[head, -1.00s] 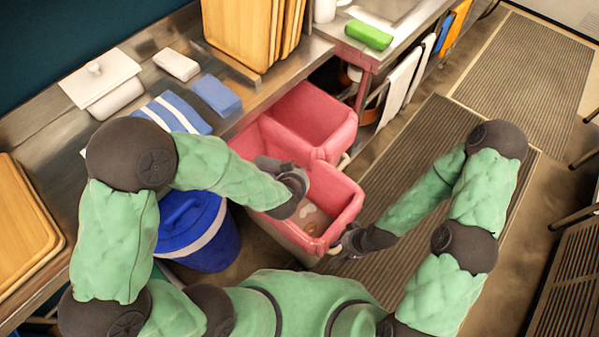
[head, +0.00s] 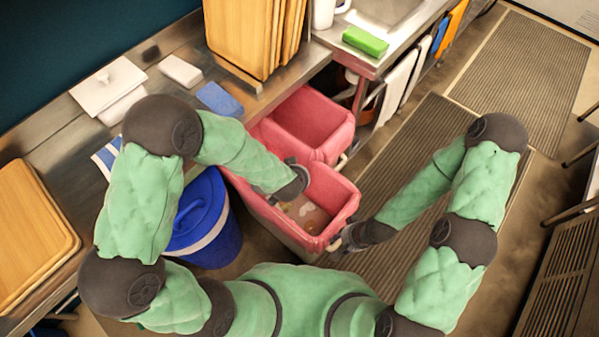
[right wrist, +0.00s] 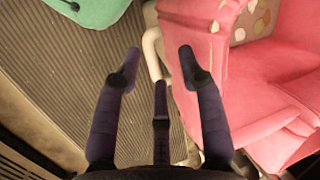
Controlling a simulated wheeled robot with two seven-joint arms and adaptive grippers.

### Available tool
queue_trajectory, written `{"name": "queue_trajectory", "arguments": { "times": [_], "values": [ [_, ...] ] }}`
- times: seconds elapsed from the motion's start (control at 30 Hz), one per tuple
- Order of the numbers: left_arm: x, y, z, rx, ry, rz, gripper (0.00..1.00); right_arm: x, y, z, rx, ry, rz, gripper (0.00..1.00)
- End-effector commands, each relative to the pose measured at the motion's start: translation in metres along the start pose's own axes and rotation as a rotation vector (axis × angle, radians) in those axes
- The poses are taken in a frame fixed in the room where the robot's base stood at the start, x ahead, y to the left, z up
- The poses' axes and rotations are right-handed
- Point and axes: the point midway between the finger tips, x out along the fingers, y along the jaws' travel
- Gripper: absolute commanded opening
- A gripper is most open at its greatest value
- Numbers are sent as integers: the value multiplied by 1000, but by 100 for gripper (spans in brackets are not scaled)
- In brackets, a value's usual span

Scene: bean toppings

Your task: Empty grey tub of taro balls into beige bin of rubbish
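The near bin (head: 272,226) has a pink liner folded over its rim, with pale and brownish scraps on its floor. These scraps also show in the right wrist view (right wrist: 246,24). My left gripper (head: 295,180) is over the left side of this bin's opening, mostly hidden by its own wrist, so its fingers and any held thing are unclear. My right gripper (head: 342,240) is at the bin's near right corner. In the right wrist view its fingers (right wrist: 155,70) are apart, with a beige handle (right wrist: 153,48) between and beyond their tips. I cannot make out a grey tub.
A second pink-lined bin (head: 318,112) stands behind. A blue lidded bucket (head: 205,225) stands left, beside the metal counter (head: 70,150). The ribbed floor mat (head: 410,255) is clear.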

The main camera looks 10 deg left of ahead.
Motion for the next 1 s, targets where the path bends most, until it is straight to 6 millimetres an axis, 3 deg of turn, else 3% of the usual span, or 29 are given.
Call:
{"name": "queue_trajectory", "arguments": {
  "times": [1.0],
  "values": [
    [5,-1,-4,4,-158,8,0,-54,-19,2,0,0,0,40]
  ]
}}
